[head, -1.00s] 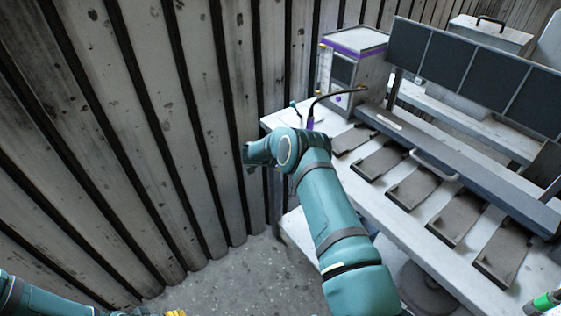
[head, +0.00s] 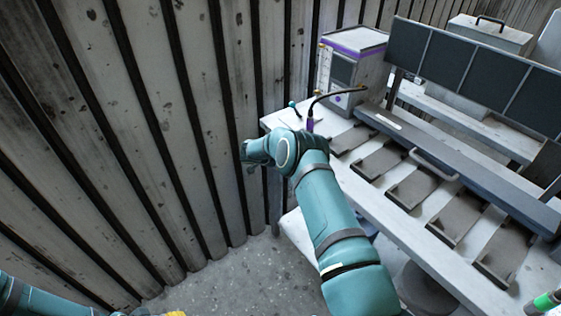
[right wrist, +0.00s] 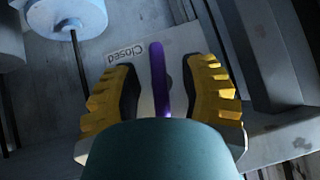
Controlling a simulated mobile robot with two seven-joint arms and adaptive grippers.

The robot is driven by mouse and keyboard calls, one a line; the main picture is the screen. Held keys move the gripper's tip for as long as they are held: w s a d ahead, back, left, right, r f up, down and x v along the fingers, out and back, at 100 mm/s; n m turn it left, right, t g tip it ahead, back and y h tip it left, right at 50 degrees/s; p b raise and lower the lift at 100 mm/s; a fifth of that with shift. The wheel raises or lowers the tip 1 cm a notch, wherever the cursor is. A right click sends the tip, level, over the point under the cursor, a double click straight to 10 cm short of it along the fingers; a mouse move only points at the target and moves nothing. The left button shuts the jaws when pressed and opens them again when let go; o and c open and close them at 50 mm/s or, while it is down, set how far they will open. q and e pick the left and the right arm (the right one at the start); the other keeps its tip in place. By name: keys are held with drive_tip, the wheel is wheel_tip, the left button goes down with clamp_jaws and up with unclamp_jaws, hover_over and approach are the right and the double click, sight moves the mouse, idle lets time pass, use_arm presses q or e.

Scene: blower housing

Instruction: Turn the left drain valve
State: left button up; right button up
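In the right wrist view, a purple bar-like handle (right wrist: 158,70) stands upright in the picture, beside a plate with a "Closed" label (right wrist: 124,53). I take it to be the valve handle. My right gripper (right wrist: 158,78) has its two yellow fingers apart, one on each side of the handle, with gaps visible. Whether the handle lies fully between the fingers in depth is unclear. In the head view, my right arm reaches to the bench's far left end; its gripper and the valve are hidden there. Only a yellow bit of my left gripper (head: 175,313) shows at the bottom edge.
A white workbench (head: 400,222) with several grey plates fills the right side. A purple-trimmed box (head: 352,62) and a bent dark stalk with a purple base (head: 310,124) stand at its back. A corrugated wall (head: 150,120) is close on the left. Grey floor lies below.

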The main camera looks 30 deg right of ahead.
drive_tip(key=shift+a, duration=0.1)
drive_tip(key=v, duration=1.2)
drive_tip(key=s+a+f+n+t+y, duration=0.2)
drive_tip(key=s+a+f+n+y, duration=0.2)
drive_tip(key=s+a+n, duration=0.3)
drive_tip(key=s+a+f+n+t+y, duration=0.2)
drive_tip(key=s+a+f+n+y, duration=0.25)
drive_tip(key=a, duration=0.45)
drive_tip(key=s+a+n+g+y, duration=0.2)
drive_tip(key=s+a, duration=0.2)
drive_tip(key=s, duration=0.7)
drive_tip(key=s+a+n+g+y, duration=0.2)
drive_tip(key=s+a, duration=0.3)
drive_tip(key=s, duration=0.6)
drive_tip(key=shift+s+r+n+g, duration=0.15)
drive_tip(key=shift+s+n+g, duration=0.15)
drive_tip(key=shift+n, duration=0.05)
